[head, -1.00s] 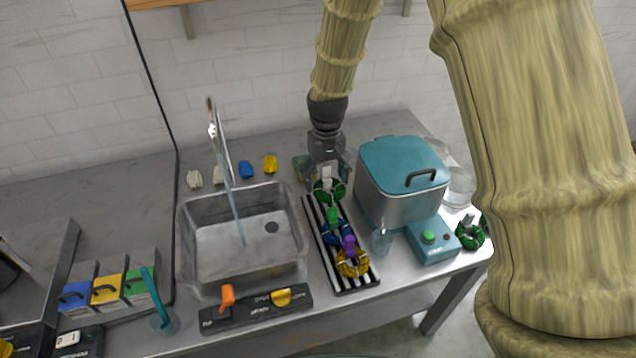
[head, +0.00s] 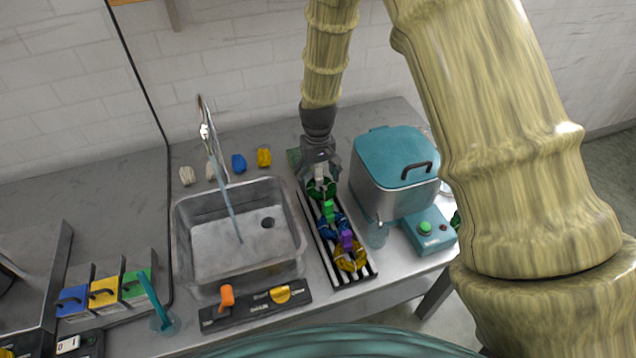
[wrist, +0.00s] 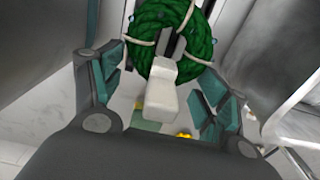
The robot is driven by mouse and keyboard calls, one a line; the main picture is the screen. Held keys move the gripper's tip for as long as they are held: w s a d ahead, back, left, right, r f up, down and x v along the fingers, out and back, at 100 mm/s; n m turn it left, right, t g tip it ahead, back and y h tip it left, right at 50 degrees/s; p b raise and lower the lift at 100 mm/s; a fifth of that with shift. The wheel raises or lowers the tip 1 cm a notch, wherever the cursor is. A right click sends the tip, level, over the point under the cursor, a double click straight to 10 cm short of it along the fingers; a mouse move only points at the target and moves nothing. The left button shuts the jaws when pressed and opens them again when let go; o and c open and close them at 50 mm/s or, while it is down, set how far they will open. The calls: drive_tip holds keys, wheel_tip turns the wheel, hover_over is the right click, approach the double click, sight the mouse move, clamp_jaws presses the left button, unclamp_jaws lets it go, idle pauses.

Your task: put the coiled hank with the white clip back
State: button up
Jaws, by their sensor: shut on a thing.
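My gripper (head: 319,169) is shut on the white clip (wrist: 162,95) of a green coiled hank (head: 322,189). In the wrist view the green coil (wrist: 150,50) shows just beyond the clip, with pale ties around it. The hank is at the far end of the black-and-white striped rack (head: 357,283); I cannot tell whether it touches the rack. Nearer on the rack are a blue hank (head: 331,226) with a green clip and a yellow hank (head: 350,259) with a purple clip.
A teal-lidded pot (head: 397,185) stands close to the right of the rack, with a teal control box (head: 428,235). A sink (head: 240,238) lies to the left. Small skeins, one yellow (head: 264,157), sit behind it. Another green hank (head: 456,220) is mostly hidden by my arm.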

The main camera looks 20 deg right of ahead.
sight(317, 184)
drive_tip(key=f+p, duration=0.1)
drive_tip(key=f, duration=0.2)
drive_tip(key=shift+w+f, duration=0.1)
drive_tip(key=shift+w, duration=0.1)
drive_tip(key=shift+s+f, duration=0.15)
drive_tip(key=shift+f, duration=0.15)
drive_tip(key=shift+f, duration=0.1)
drive_tip(key=o, duration=0.9)
drive_tip(key=shift+r+b, duration=1.75)
drive_tip(key=shift+r, duration=4.35)
